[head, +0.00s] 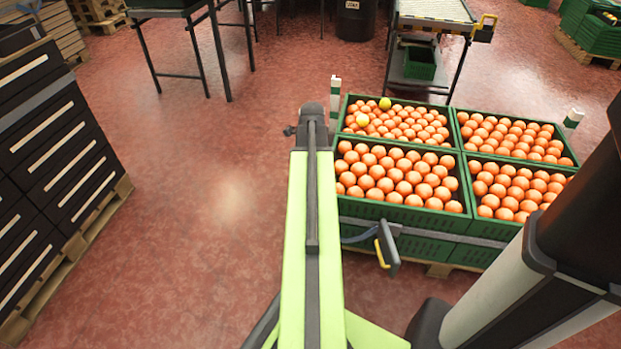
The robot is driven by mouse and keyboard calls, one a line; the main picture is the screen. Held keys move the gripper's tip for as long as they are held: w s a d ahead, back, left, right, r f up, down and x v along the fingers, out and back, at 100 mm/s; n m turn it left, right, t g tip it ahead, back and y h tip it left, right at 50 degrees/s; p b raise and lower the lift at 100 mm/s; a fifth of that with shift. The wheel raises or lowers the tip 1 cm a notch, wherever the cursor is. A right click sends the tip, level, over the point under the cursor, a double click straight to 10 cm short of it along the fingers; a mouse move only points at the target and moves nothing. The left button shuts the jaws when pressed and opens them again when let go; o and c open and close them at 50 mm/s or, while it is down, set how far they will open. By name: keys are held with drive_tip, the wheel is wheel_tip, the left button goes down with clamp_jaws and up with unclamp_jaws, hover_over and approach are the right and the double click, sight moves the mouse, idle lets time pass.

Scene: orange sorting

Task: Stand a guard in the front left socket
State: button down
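Two white posts with green bands, which look like guards, stand at the back left corner (335,95) and back right corner (572,121) of a block of green crates. The front left crate (400,214) and its neighbours are full of oranges. My lime green arm reaches forward just left of this crate and covers the area at its front left corner. I cannot make out the front left socket. My gripper is not visible beyond the dark joint at the arm's far end, so its state and any load are hidden.
A grey bar (450,237) with a dark, yellow-edged piece (389,249) runs along the crates' front. Black stacked boxes (60,140) stand on a pallet at left. A table and a conveyor stand behind. The red floor (215,190) at left centre is clear.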

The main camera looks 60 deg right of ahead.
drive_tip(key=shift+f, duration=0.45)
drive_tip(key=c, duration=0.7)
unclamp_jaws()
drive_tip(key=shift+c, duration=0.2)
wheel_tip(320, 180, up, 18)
drive_tip(key=p, duration=1.7)
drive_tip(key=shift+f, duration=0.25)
